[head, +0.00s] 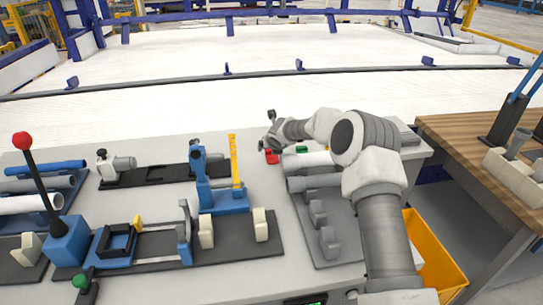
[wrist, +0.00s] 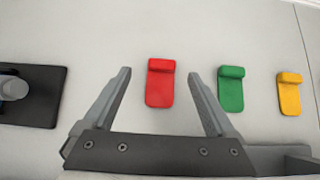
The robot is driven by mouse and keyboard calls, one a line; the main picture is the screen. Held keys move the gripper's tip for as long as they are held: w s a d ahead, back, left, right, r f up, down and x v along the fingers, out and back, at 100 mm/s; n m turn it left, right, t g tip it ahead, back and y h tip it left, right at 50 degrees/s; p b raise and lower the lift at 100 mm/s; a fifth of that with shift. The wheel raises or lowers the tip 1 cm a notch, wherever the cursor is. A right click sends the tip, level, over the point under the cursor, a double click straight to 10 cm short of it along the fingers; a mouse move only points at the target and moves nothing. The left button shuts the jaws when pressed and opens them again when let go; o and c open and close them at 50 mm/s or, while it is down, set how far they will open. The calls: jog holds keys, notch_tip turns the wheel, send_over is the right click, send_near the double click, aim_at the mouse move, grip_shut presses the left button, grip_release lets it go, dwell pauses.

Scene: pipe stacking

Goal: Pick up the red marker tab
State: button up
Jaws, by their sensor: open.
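The red marker tab (wrist: 160,84) lies flat on the grey table, with a raised lip at its far end. In the wrist view it sits between and a little beyond the fingertips of my gripper (wrist: 160,73), with clear space on both sides. My gripper is open and empty. In the head view the red tab (head: 271,156) is partly hidden at the table's back, just below my gripper (head: 268,143). I cannot tell the exact height of the fingers above the table.
A green tab (wrist: 231,88) lies close right of the right finger, and a yellow tab (wrist: 289,93) lies farther right. A dark base with a grey cylinder (wrist: 14,88) stands left. In the head view, a blue fixture (head: 222,198) and grey pipes (head: 314,182) stand nearer.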

jog(key=shift+x, duration=2.35)
jog(key=shift+d, duration=0.15)
jog(key=c, duration=1.4)
